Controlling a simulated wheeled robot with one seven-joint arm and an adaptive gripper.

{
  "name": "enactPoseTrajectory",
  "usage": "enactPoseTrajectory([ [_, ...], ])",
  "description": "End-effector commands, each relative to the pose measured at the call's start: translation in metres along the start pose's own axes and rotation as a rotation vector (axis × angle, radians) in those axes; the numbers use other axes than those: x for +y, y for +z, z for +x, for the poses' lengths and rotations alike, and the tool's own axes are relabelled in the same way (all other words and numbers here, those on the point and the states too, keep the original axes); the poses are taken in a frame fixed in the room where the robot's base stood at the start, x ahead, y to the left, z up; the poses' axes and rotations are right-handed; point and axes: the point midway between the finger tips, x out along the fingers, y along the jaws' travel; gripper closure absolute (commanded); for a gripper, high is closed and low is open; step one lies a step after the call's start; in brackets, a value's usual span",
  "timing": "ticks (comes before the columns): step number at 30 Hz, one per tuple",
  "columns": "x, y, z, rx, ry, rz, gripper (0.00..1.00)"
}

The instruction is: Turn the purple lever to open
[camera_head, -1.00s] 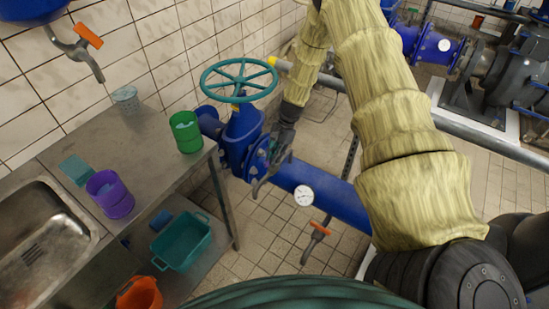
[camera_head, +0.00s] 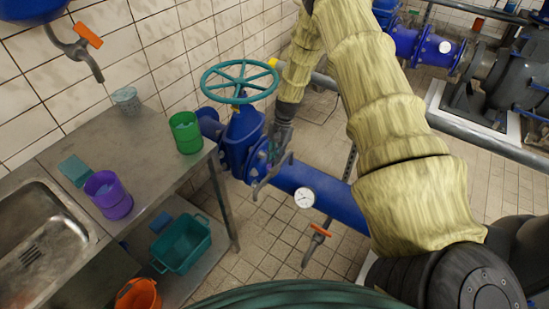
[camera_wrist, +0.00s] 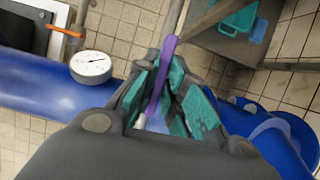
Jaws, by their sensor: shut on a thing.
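The purple lever (camera_wrist: 163,75) shows in the wrist view as a narrow bar between the teal-padded fingers of my gripper (camera_wrist: 165,90). Its outer end sticks out above the fingertips, and its lower part runs down between them. My gripper is shut on it. In the head view my gripper (camera_head: 275,155) is at the blue pipe (camera_head: 325,197), just right of the blue valve body (camera_head: 240,140). I cannot make out the purple of the lever there; the gripper and arm cover that spot.
A teal handwheel (camera_head: 240,80) tops the valve, close left of my wrist. A gauge (camera_head: 304,197) and an orange-handled tap (camera_head: 321,231) sit along the pipe. A steel table (camera_head: 150,165) with a green cup (camera_head: 186,133) and purple cup (camera_head: 108,195) stands left.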

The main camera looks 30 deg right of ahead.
Motion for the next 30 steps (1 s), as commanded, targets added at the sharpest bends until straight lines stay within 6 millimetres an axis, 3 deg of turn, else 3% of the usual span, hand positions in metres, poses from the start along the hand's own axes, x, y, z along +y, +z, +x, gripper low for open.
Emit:
enactPoseTrajectory([
  [2,0.000,-0.001,0.000,0.002,0.000,-0.002,1.00],
  [3,0.000,-0.001,0.000,0.002,0.000,-0.002,0.85],
  [6,0.000,-0.001,0.000,0.001,0.000,-0.001,0.68],
  [19,-0.001,0.000,-0.007,0.001,-0.001,-0.001,0.68],
  [30,0.000,-0.001,-0.067,0.002,-0.002,-0.001,0.68],
])
